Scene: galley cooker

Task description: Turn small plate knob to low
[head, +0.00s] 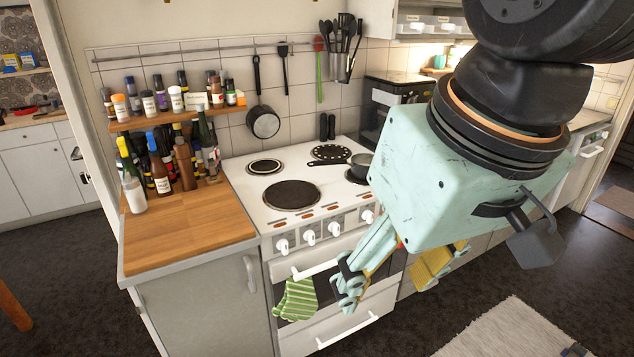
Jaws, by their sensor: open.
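The white cooker (244,190) stands in the middle of the head view. Several white knobs line its front panel, including a far left knob (282,246), a second knob (308,238), a third knob (334,229) and a right knob (368,216) close to my arm. I cannot tell which knob serves the small plate or read the settings. A small plate (265,167) lies at the back left of the hob. My gripper (392,279) is open and empty, in front of the cooker, lower than the knobs and to their right. It appears apart from them; my arm may hide more of the panel.
A saucepan (361,166) sits on the hob's right side. A green striped mitt (297,299) hangs on the oven handle (316,270). A wooden counter (185,232) with bottles is at left.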

